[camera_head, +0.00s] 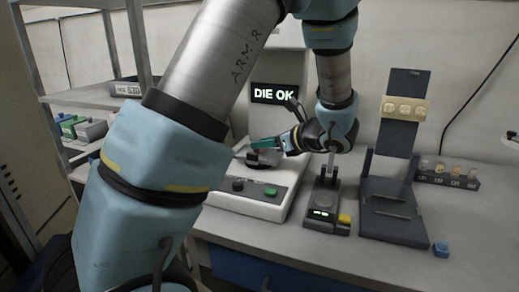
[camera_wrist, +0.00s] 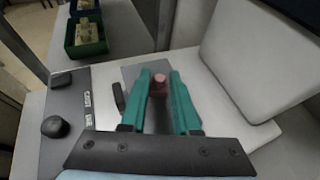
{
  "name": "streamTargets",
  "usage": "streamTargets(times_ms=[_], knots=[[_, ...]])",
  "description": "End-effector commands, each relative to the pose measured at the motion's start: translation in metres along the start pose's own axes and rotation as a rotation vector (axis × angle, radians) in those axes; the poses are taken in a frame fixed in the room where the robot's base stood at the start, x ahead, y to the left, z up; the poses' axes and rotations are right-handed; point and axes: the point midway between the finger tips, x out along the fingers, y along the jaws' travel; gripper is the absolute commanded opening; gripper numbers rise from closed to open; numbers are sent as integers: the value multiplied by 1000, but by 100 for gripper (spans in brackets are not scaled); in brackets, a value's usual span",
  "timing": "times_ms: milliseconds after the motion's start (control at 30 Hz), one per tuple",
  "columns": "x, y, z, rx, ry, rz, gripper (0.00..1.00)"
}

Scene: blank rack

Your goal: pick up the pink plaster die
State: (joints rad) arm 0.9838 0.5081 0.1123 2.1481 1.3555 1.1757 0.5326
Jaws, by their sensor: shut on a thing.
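The pink plaster die (camera_wrist: 159,84) shows as a small rounded pink piece between the teal fingers in the wrist view. My gripper (camera_wrist: 160,76) is shut on it, one finger on each side. The die's lower part is in shadow. In the head view my gripper (camera_head: 264,145) reaches left over the white machine (camera_head: 252,205) with the "DIE OK" display (camera_head: 275,94). I cannot make out the die there. I cannot tell whether it touches the surface below.
A small device with a yellow button (camera_head: 344,218) and a dark stand (camera_head: 392,208) are to the right. A blue piece (camera_head: 441,249) lies near the bench's right front. A rack of small pieces (camera_head: 448,175) stands behind. A green bin (camera_wrist: 88,47) shows in the wrist view.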

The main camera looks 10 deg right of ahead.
Motion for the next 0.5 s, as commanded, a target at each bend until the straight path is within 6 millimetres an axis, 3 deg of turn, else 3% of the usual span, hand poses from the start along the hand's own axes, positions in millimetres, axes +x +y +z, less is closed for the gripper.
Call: streamTargets(times_ms=[200,500], knots=[[0,0,0,0,0,0,0],[0,0,0,0,0,0,0]])
